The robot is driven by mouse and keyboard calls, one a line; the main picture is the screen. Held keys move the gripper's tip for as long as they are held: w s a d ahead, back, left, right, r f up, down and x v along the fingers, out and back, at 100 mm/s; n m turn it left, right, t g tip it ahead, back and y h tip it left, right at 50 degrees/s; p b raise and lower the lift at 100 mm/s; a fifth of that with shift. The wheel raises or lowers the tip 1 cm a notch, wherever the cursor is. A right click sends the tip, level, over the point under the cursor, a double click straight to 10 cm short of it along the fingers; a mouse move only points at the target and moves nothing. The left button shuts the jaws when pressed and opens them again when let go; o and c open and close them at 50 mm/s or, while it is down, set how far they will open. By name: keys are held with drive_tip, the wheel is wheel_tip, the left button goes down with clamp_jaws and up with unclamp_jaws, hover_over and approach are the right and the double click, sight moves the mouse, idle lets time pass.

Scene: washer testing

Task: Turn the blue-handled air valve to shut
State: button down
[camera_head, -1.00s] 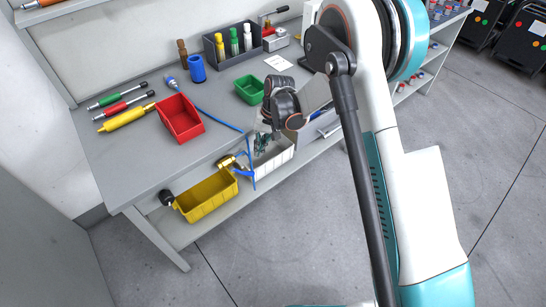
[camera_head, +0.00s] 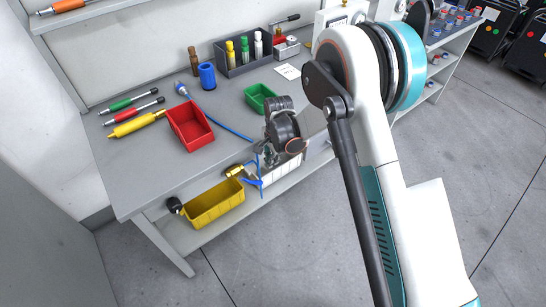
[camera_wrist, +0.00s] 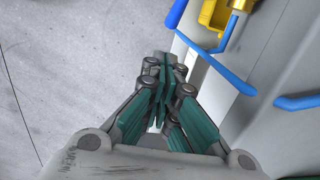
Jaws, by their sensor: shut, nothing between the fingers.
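The air valve is a small brass fitting (camera_head: 235,170) at the front edge of the grey bench, above the yellow bin. Its blue handle (camera_head: 252,183) shows beside it, close to a hanging blue hose. In the wrist view the brass fitting (camera_wrist: 232,32) is at the top right. A long blue bar (camera_wrist: 222,65), seemingly the handle, runs diagonally below it. My gripper (camera_head: 268,158) is at the bench edge, just right of the valve. In the wrist view its green-padded fingers (camera_wrist: 166,68) are together and empty, left of the blue bar and apparently apart from it.
A yellow bin (camera_head: 215,208) and a white bin (camera_head: 284,173) sit below the bench edge, the white one partly behind my gripper. A red bin (camera_head: 190,125) and a green bin (camera_head: 259,97) stand on the bench top (camera_head: 165,165). Open floor lies in front.

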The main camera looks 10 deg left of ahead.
sight(251, 181)
wheel_tip(251, 181, down, 7)
drive_tip(key=s+a+b, duration=0.1)
drive_tip(key=a+b, duration=0.1)
drive_tip(key=shift+s+a, duration=0.3)
drive_tip(key=shift+a, duration=0.1)
drive_tip(key=shift+w+f+b, duration=0.1)
drive_tip(key=shift+w+b, duration=0.05)
drive_tip(key=shift+b, duration=0.15)
